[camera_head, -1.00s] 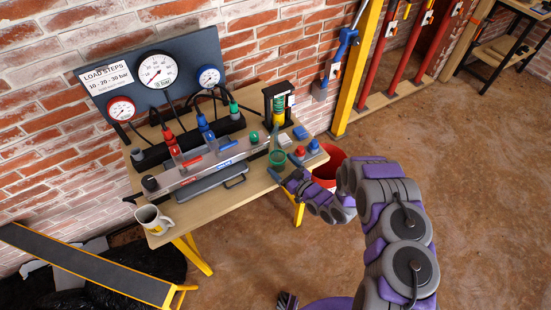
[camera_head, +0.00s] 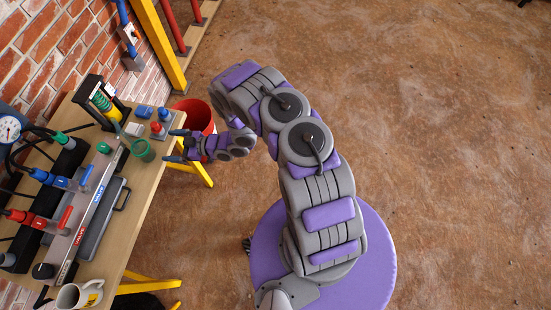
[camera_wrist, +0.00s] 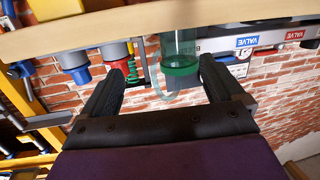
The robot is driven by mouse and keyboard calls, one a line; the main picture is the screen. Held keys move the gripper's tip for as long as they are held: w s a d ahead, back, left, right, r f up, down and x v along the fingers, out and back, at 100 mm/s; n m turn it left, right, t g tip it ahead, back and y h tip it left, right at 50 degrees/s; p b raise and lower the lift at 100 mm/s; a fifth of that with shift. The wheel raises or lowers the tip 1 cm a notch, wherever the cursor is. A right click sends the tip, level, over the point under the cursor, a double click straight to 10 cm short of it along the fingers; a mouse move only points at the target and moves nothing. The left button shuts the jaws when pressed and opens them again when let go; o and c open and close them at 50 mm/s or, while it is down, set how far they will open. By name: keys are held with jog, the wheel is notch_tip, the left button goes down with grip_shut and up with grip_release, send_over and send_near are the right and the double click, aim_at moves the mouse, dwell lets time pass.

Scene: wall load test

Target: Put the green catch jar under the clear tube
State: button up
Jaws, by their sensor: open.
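The green catch jar (camera_head: 143,150), a see-through green cup, stands near the bench's right edge in the head view, beside the end of the grey valve rail (camera_head: 90,205). In the wrist view the jar (camera_wrist: 180,48) shows beyond and between my fingers. My gripper (camera_head: 175,146) is open and empty just right of the jar, its two fingers pointing at it, with a gap left. The wrist view shows both spread fingers (camera_wrist: 162,68). A pale, clear curved tube (camera_wrist: 160,94) passes close to the jar there; its open end is hard to make out.
Blue and red fittings (camera_head: 157,127) stand on the bench behind my gripper. A spring gauge in a black frame (camera_head: 103,103) is at the back. A red bucket (camera_head: 193,116) is on the floor beyond the bench edge. A mug (camera_head: 80,295) stands at the front. Floor to the right is clear.

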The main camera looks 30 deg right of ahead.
jog(key=w+d+r+m+h, duration=0.1)
jog(key=w+d+r+h, duration=0.35)
jog(key=d, duration=0.35)
jog(key=w+d+r+m+h, duration=0.1)
jog(key=w+d+r+h, duration=0.35)
jog(key=d, duration=0.45)
jog(key=s+d+r+m+g+h, duration=0.1)
jog(key=s+d+r+m+h, duration=0.4)
jog(key=d+r, duration=0.6)
jog(key=s+d+r+m+g+h, duration=0.1)
jog(key=s+d+r+g, duration=0.1)
jog(key=s+r, duration=0.45)
jog(key=s+d+r+m+g+h, duration=0.2)
jog(key=s+r, duration=0.1)
jog(key=s, duration=0.7)
jog(key=s+a+r+g+y, duration=0.1)
jog(key=s+a+r+g, duration=0.1)
jog(key=s, duration=0.6)
jog(key=s+a+r+m+g+y, duration=0.1)
jog(key=s+a+r, duration=0.1)
jog(key=s, duration=0.7)
jog(key=s+a+r+m+g+y, duration=0.1)
jog(key=s+a+r+g, duration=0.1)
jog(key=s, duration=0.7)
jog(key=shift+a+g, duration=0.3)
jog(key=shift+a, duration=0.55)
jog(key=shift+r, duration=0.1)
jog(key=shift+c, duration=0.3)
